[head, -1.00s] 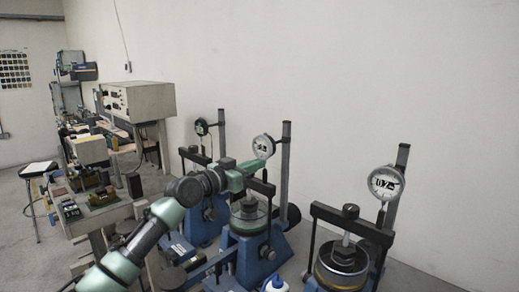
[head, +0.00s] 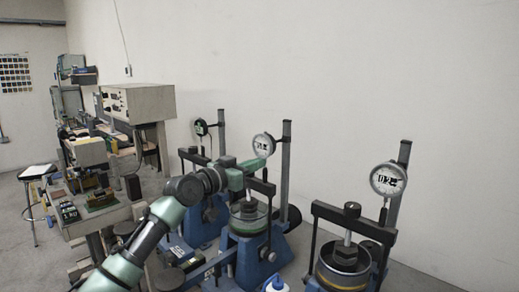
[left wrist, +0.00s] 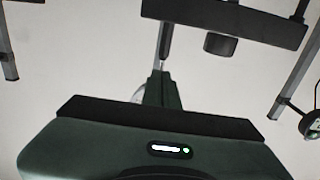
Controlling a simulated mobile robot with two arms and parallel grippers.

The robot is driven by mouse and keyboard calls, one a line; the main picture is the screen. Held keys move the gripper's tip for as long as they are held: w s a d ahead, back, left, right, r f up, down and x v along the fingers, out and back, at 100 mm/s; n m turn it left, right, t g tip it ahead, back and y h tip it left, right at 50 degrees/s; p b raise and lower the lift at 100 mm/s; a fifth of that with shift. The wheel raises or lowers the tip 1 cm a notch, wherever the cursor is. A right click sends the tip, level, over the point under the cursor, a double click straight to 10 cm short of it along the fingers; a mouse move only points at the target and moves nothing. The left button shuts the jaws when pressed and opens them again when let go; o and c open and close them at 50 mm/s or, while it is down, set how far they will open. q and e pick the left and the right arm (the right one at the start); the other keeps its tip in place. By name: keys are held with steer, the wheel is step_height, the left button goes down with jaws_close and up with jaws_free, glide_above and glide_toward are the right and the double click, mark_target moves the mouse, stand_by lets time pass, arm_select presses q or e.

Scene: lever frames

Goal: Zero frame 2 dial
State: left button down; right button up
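Three blue lever frames stand in a row by the wall. The middle frame (head: 250,252) has a post with a round white dial (head: 263,145); its reading is too small to make out. I take this as frame 2, though no label is legible. My left arm reaches in from the left, and its green gripper (head: 257,163) is just below and at the lower edge of that dial. In the left wrist view the green fingers (left wrist: 161,92) look closed together, with a sliver of pale dial behind them. Contact with the dial cannot be told. My right gripper is out of view.
The right frame (head: 352,217) carries a larger white dial (head: 388,179). The left frame has a dark dial (head: 201,127). A bottle with a blue cap (head: 276,283) stands at the front. A cluttered bench (head: 92,208) is at left. The wall behind is bare.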

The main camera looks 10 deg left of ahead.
arm_select(q)
steer(key=v, duration=0.6)
steer(key=shift+f, duration=0.25)
steer(key=x, duration=0.6)
stand_by(1.2)
